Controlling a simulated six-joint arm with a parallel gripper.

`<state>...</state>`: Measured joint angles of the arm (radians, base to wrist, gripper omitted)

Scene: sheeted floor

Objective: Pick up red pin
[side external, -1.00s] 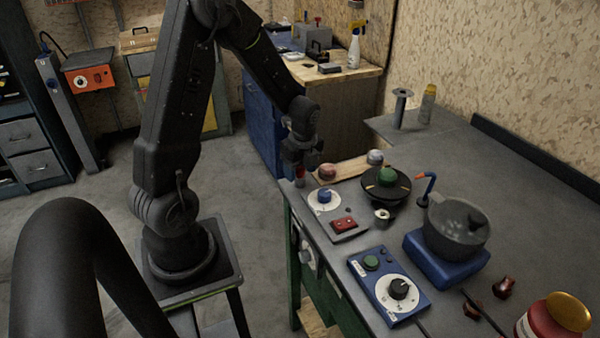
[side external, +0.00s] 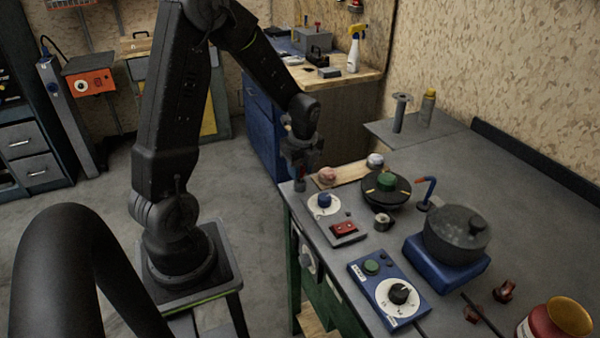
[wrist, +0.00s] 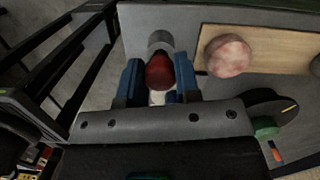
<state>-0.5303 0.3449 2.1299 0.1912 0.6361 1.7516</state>
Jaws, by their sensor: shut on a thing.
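The red pin (wrist: 159,72) shows in the wrist view as a dark red rounded end between the two blue fingers. My gripper (wrist: 155,82) is shut on it. A short grey cylinder (wrist: 160,41) shows just beyond the red end; I cannot tell whether it is part of the pin or a separate holder. In the side external view my gripper (side external: 299,172) is low at the far left corner of the workbench. The fingers hide the red part there, and a small grey piece (side external: 299,186) shows below them.
A wooden board (side external: 349,173) with a pinkish ball (side external: 327,176) lies close right of my gripper. A panel with a blue knob (side external: 324,199), a dark disc with a green knob (side external: 387,181) and a pot (side external: 456,235) stand nearby.

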